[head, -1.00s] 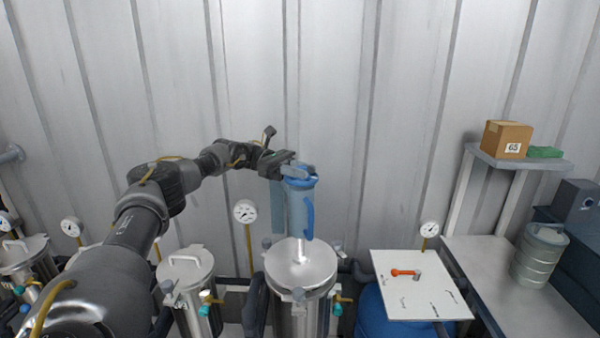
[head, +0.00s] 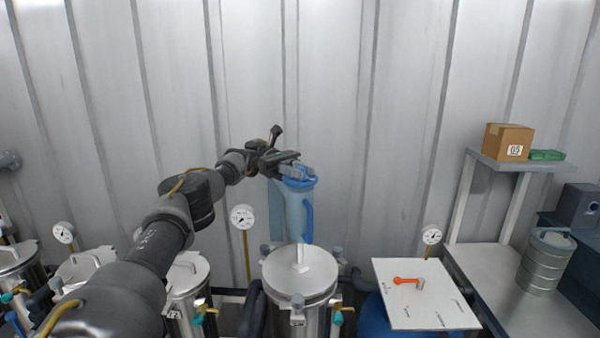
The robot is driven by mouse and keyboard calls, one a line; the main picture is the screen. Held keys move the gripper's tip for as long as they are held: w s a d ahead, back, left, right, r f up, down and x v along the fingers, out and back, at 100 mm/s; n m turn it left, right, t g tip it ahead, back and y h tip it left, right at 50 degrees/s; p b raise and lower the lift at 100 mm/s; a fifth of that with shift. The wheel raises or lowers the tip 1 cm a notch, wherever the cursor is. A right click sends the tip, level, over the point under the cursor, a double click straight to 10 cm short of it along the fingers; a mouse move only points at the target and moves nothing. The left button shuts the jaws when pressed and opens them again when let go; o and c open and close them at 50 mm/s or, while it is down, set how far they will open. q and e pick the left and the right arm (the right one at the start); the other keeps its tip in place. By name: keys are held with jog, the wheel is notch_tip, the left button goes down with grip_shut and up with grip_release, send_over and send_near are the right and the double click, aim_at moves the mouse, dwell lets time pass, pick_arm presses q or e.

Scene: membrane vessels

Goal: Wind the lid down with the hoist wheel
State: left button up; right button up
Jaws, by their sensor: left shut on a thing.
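The hoist is a blue upright cylinder (head: 296,215) with a blue side handle, in the middle of the head view. A blue wheel (head: 300,184) sits on its top. My left gripper (head: 292,170) is shut at the wheel's top, on what looks like its rim or knob; the fingers hide the exact contact. Below the hoist is the round steel lid (head: 318,277) with a pale upright piece at its centre. The lid is level over the steel vessel (head: 295,322); I cannot tell whether it is fully seated. My right gripper is not in view.
A gauge (head: 242,217) stands left of the hoist. Other lidded vessels (head: 186,277) stand at left, under my left arm. At right are a white board (head: 425,305) with an orange-handled tool (head: 408,281), a bench (head: 515,305), a metal canister (head: 546,262) and a shelved box (head: 507,142).

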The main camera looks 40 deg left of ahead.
pick_arm(q)
jog(key=o, duration=1)
jog(key=shift+d, duration=0.1)
jog(key=shift+c, duration=0.2)
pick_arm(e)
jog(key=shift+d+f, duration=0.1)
pick_arm(q)
jog(key=shift+r+b, duration=0.2)
jog(key=shift+b, duration=0.15)
notch_tip(320, 180, up, 2)
jog(key=shift+r+b, duration=0.15)
jog(key=shift+b, duration=0.7)
jog(key=s+d+r+b, duration=0.7)
jog(key=s+d+r, duration=0.1)
jog(key=s+r, duration=0.2)
jog(key=shift+s+d+r, duration=0.15)
jog(key=shift+s+d, duration=0.1)
jog(key=shift+s, duration=0.35)
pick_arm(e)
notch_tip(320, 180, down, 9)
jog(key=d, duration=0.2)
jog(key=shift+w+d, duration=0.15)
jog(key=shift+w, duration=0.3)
